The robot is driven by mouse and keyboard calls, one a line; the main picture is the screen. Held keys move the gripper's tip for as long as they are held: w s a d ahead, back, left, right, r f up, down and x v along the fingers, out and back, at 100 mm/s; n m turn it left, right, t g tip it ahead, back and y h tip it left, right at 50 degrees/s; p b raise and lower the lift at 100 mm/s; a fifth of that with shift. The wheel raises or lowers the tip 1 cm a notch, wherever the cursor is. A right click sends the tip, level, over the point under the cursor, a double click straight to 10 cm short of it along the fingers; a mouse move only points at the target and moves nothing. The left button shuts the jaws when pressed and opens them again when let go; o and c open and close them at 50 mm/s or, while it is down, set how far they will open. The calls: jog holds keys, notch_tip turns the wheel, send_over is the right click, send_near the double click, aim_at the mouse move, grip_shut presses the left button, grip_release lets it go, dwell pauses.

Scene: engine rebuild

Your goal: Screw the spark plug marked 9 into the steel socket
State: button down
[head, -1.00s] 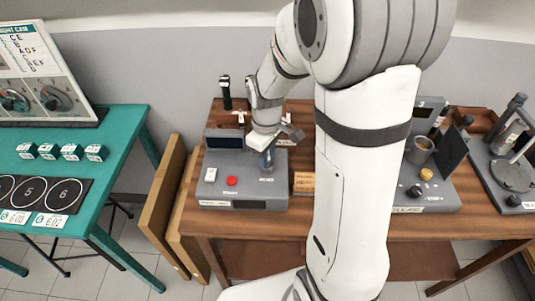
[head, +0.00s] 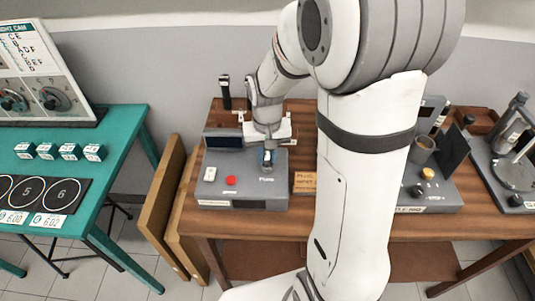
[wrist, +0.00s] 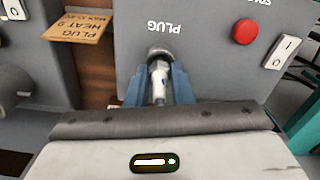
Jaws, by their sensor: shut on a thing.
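My gripper (wrist: 158,88) is shut on a white spark plug (wrist: 159,72) in the wrist view. Its blue fingers sit on both sides of the plug. The plug's far end meets a round grey metal socket (wrist: 160,52) on the grey box, beside the label "PLUG". I cannot tell how deep the plug sits in it. No number is readable on the plug. In the head view my gripper (head: 267,158) is over the right part of the grey box (head: 245,203), and the plug is mostly hidden there.
The box carries a red button (wrist: 245,32) and a white rocker switch (wrist: 281,51). A wooden label (wrist: 77,27) lies beside it. Another grey device (head: 425,198) with a cup stands to the right. A teal table (head: 120,150) is at left.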

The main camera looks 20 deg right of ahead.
jog(key=m, duration=1)
jog(key=shift+b, duration=0.4)
jog(key=c, duration=1.2)
grip_release()
